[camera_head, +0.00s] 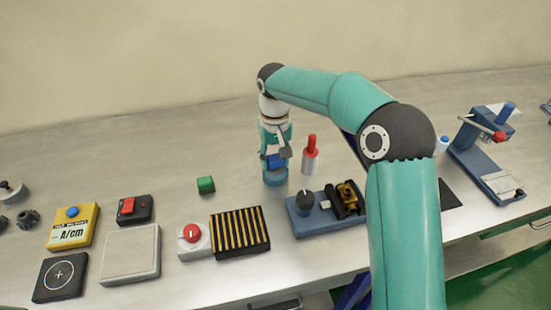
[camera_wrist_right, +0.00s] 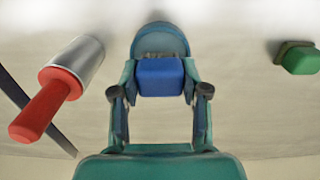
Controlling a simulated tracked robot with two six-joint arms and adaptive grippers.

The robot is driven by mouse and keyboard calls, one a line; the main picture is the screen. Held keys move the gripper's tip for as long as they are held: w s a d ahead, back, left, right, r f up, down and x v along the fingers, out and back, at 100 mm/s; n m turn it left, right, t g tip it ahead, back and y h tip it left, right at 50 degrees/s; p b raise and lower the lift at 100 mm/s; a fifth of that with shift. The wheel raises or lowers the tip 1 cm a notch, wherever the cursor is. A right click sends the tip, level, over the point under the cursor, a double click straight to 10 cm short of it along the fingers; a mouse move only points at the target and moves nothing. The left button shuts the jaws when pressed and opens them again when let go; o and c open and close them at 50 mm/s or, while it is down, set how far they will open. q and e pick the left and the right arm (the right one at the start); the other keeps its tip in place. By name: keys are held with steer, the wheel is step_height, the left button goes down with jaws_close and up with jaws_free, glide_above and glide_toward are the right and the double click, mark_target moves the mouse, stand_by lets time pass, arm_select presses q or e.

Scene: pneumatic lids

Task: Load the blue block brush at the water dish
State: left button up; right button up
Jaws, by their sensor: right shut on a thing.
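My right gripper (camera_head: 274,150) points down at the back middle of the bench and is shut on the blue block brush (camera_head: 274,161). The blue block also shows between the two fingers in the right wrist view (camera_wrist_right: 160,77). The round blue water dish (camera_head: 275,178) is directly below the brush; its rim shows behind the block in the right wrist view (camera_wrist_right: 160,40). The brush's lower end is at the dish's mouth; I cannot tell how deep it reaches. My left gripper is not in view.
A red-handled tool in a grey holder (camera_head: 310,160) stands close right of the dish, also in the wrist view (camera_wrist_right: 60,90). A green block (camera_head: 205,185) lies to the left. A black ribbed tray (camera_head: 240,232) and a blue fixture with a knob (camera_head: 322,220) are in front.

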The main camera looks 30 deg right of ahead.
mark_target(275, 157)
steer(key=shift+r+p, duration=2.25)
steer(key=shift+r, duration=0.6)
